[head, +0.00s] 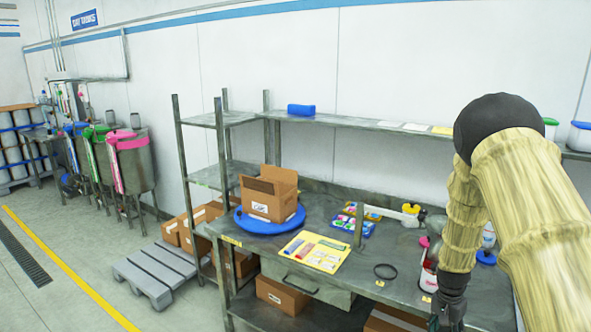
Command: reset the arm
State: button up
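My arm comes in from the right edge of the head view, its links covered in a tan sleeve, and bends down over the right part of the metal workbench (334,267). My gripper (446,318) is the dark shape at the lower end, cut by the bottom edge of the picture. Its fingers are not clear, so I cannot tell whether it is open or holds anything. It is in front of the bench, close to a white and red container (428,277).
An open cardboard box (268,196) stands on a blue round turntable (257,224). A shelf (345,121) runs above. A grey pallet (146,282) lies on the floor at left.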

jog(key=s+a+f+n+b, duration=0.1)
jog(key=s+a+f+n, duration=0.3)
jog(key=s+f, duration=0.7)
jog(key=s+a+f+n+b, duration=0.1)
jog(key=s+a, duration=0.4)
jog(key=s, duration=0.5)
jog(key=s+a+f+n+y+b, duration=0.1)
jog(key=s+a+f+n, duration=0.2)
jog(key=s+a+f, duration=0.3)
jog(key=s+a+f+n+b, duration=0.1)
jog(key=s+a+f, duration=0.3)
jog(key=s, duration=0.9)
jog(key=shift+s+a+n, duration=0.4)
jog(key=shift+a+n, duration=0.2)
jog(key=shift+a, duration=0.35)
